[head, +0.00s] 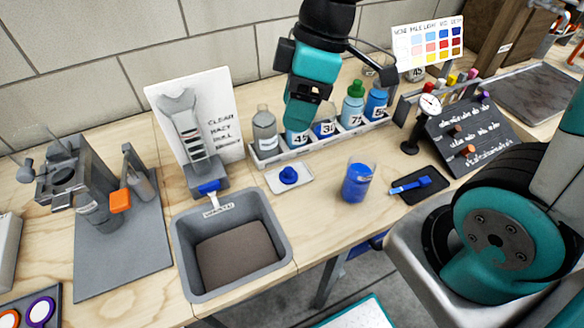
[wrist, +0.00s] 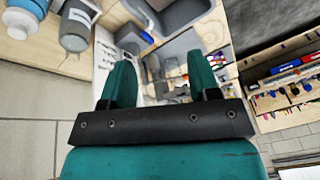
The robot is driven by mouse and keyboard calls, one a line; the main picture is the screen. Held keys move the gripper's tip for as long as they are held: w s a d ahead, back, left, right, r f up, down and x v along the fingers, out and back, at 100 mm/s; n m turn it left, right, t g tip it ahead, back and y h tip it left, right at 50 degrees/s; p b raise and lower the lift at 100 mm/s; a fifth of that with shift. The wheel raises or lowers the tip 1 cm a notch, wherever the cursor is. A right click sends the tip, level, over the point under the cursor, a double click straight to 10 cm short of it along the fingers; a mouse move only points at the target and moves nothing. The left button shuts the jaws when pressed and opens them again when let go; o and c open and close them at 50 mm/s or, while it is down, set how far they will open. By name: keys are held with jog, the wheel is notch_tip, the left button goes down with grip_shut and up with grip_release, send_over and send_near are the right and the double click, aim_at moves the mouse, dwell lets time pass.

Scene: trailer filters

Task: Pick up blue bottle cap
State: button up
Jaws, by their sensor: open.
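A blue bottle cap (head: 288,175) sits on a small white tray (head: 303,184) on the wooden bench, in front of the bottle rack. My gripper (head: 300,115) hangs above the rack, behind the cap and higher than it, apart from it. In the wrist view my gripper (wrist: 162,78) has its two teal fingers spread apart, with nothing between them. I cannot make out the cap in the wrist view.
A rack (head: 330,140) holds several bottles; my gripper partly hides some. A grey sink (head: 183,240) is at front left and a picture board (head: 225,105) behind it. A cup of blue liquid (head: 357,182) and a dark tray (head: 420,188) stand right of the cap.

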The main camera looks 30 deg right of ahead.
jog(key=w+d+f+n, duration=0.7)
jog(key=w+f, duration=0.2)
jog(key=p, duration=0.2)
send_over(289, 170)
jog(key=d, duration=0.1)
jog(key=f, duration=1.1)
jog(key=shift+d, duration=0.2)
jog(key=shift+d+p+x, duration=0.2)
jog(key=shift+p+x, duration=0.45)
jog(key=shift+x, duration=2.5)
jog(key=shift+w, duration=0.1)
jog(key=c, duration=0.6)
